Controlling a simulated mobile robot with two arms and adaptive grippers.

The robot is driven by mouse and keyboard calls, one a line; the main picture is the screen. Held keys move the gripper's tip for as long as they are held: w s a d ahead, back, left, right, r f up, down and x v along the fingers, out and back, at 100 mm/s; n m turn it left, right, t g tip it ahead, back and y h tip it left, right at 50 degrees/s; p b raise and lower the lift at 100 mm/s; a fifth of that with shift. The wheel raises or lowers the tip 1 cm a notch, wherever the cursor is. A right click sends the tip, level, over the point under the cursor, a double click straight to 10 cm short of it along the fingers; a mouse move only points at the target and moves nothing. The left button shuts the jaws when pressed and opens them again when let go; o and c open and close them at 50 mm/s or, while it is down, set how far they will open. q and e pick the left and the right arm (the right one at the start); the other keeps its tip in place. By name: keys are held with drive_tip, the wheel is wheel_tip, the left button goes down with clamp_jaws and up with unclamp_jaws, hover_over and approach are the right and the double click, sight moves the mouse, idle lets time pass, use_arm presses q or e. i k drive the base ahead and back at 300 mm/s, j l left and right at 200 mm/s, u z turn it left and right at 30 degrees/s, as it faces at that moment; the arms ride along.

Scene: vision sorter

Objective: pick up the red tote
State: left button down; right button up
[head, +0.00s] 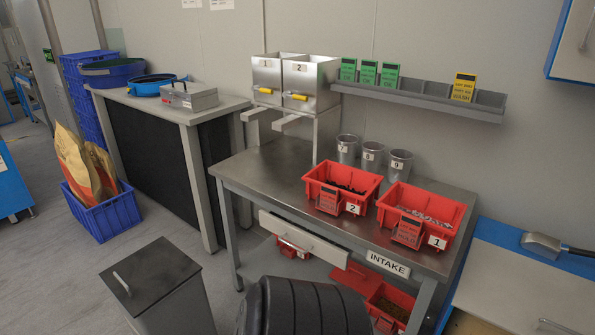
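Two red totes stand side by side on the metal table (272,168). The red tote labelled 2 (368,187) is on the left and holds small dark pieces. The red tote labelled 1 (445,228) is on the right and holds small greyish pieces. Each has a red card on its front. More red totes are below the tabletop: one at the right (368,281) holds brownish pieces, and another (292,250) is partly hidden behind the drawer. Neither of my grippers is in view.
Metal cups (372,158) labelled 7, 8 and 9 stand behind the totes. A steel two-bay dispenser (296,82) is at the back left. A card rack (418,97) hangs above. A dark ribbed form (305,308) and a grey lidded bin (158,285) stand in front.

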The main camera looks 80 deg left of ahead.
sight(358, 188)
drive_tip(key=i+j+u, duration=0.1)
drive_tip(key=u, duration=2.45)
